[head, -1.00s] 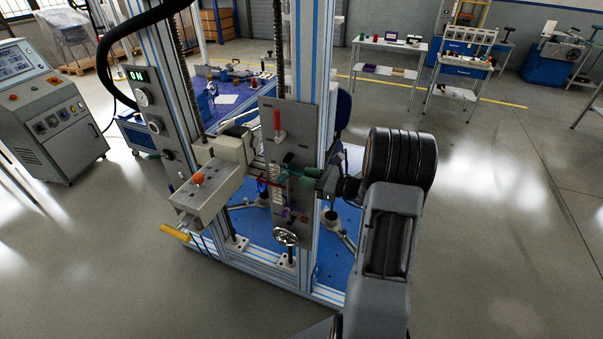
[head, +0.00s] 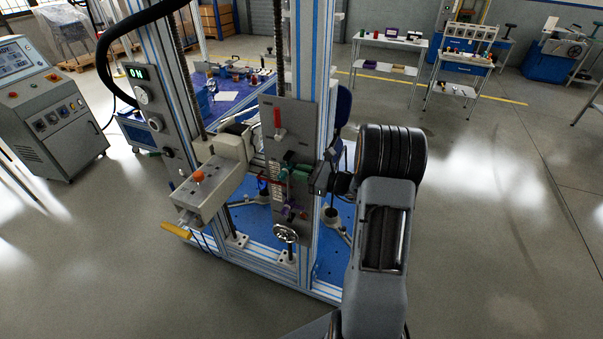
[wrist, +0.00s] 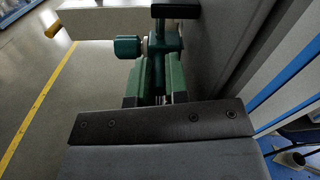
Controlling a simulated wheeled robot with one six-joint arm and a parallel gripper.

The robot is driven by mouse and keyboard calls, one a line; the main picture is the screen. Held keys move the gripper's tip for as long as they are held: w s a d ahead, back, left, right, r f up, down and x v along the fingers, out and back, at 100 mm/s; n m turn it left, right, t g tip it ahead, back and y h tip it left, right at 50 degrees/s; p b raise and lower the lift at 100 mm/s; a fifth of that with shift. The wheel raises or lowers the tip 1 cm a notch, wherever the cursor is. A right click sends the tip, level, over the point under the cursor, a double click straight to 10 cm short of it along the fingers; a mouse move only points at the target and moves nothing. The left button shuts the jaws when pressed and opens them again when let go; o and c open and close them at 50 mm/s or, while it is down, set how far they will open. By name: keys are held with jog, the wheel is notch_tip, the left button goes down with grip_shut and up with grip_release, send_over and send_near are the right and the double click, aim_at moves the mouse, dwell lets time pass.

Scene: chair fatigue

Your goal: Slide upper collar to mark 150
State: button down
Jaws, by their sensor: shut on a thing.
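The upper collar is green, with a side knob and a dark top bar. It shows at the far end of my fingers in the wrist view (wrist: 165,38). My gripper (wrist: 160,62) has green fingers and is shut on the collar. In the head view my gripper (head: 298,171) comes in from the right, at the front of the grey plate (head: 299,116) on the test frame. A pale scale strip (head: 276,188) lies left of the fingers, with a red part (head: 266,181) beside it. A purple part (head: 290,211) sits lower. I cannot read the mark numbers.
A grey block with an orange knob (head: 199,176) juts out left of the plate. A control console (head: 50,110) is at far left. Floor at right is clear.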

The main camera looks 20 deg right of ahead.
notch_tip(320, 180, down, 3)
jog(key=b, duration=0.2)
jog(key=shift+b, duration=0.35)
jog(key=c, duration=1.4)
grip_release()
jog(key=b+v, duration=0.2)
jog(key=v, duration=1.1)
jog(key=shift+s+d, duration=0.25)
jog(key=shift+s, duration=0.1)
